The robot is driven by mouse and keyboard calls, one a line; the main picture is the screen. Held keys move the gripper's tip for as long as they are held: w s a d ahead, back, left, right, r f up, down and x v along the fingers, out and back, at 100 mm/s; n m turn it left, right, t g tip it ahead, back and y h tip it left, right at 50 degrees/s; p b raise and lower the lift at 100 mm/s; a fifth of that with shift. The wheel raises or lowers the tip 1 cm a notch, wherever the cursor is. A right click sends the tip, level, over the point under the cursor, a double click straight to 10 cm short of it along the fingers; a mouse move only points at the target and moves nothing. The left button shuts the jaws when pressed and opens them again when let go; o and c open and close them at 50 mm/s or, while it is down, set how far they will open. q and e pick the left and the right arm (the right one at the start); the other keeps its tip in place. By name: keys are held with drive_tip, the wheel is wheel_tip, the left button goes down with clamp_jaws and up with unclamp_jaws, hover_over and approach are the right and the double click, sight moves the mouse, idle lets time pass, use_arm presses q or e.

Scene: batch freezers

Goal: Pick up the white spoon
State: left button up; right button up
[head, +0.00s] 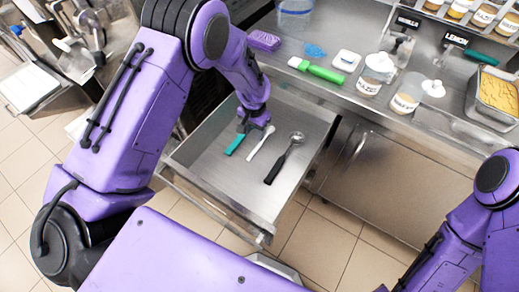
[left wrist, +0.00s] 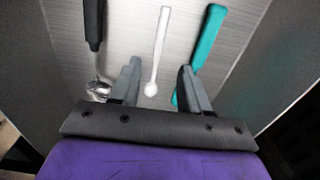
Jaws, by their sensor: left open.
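The white spoon (head: 260,142) lies in the open drawer, between a teal-handled tool (head: 236,144) and a black-handled metal scoop (head: 284,158). My left gripper (head: 254,124) points down into the drawer, over the spoon's far end. In the left wrist view, my left gripper (left wrist: 159,76) is open. The white spoon (left wrist: 161,45) shows between its two fingers, its rounded end near the gripper, with no finger closed on it. The right finger overlaps the teal handle (left wrist: 208,38) in the picture; the scoop (left wrist: 93,30) is outside the left finger. My right gripper is out of frame.
A yellow-filled pan (head: 497,95) stands at the right.

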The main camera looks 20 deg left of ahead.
sight(255, 150)
use_arm(q)
wheel_tip(255, 150, down, 11)
drive_tip(key=shift+r+p, duration=0.15)
drive_tip(key=shift+p, duration=0.85)
clamp_jaws()
